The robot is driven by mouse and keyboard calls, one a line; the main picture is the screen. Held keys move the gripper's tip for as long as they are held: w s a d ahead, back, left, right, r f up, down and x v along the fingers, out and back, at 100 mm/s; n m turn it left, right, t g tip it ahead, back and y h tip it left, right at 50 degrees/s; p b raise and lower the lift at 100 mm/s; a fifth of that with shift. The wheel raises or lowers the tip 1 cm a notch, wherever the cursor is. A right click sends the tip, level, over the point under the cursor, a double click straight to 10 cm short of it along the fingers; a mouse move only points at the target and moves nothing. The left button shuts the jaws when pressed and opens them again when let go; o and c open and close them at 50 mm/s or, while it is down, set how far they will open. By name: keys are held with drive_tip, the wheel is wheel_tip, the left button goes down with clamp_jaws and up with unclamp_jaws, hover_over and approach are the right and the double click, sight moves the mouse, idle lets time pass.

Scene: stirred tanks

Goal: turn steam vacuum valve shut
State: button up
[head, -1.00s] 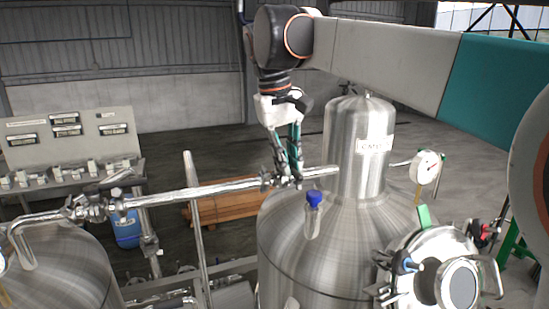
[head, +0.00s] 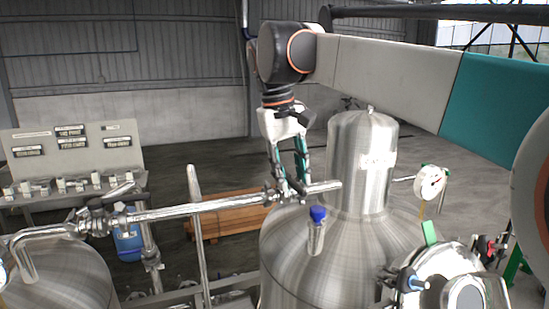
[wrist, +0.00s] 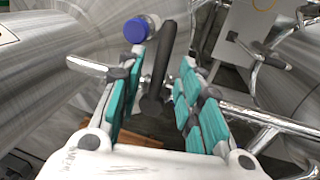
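A valve (head: 268,195) sits in the steel pipe where it meets the dome of the large tank; I take it for the steam vacuum valve, though no label on it can be read. Its dark lever handle (wrist: 154,80) shows in the wrist view, standing between my fingers. My gripper (head: 291,193) points down at the valve from above. In the wrist view my gripper (wrist: 163,66) has its two teal fingers apart on either side of the lever, with a visible gap on the right. The valve body is partly hidden behind the fingers.
The large steel tank (head: 285,260) with its dome (head: 350,150) stands just right of my gripper. A blue-capped fitting (head: 317,230) rises close to the fingertips. A gauge (head: 430,183) is at right. The pipe (head: 190,209) runs left to another tank (head: 60,275).

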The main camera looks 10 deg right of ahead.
wheel_tip(320, 180, up, 11)
drive_tip(key=a, duration=0.2)
drive_tip(key=shift+s+a+r, duration=0.15)
drive_tip(key=shift+s+r, duration=0.05)
idle(0.4)
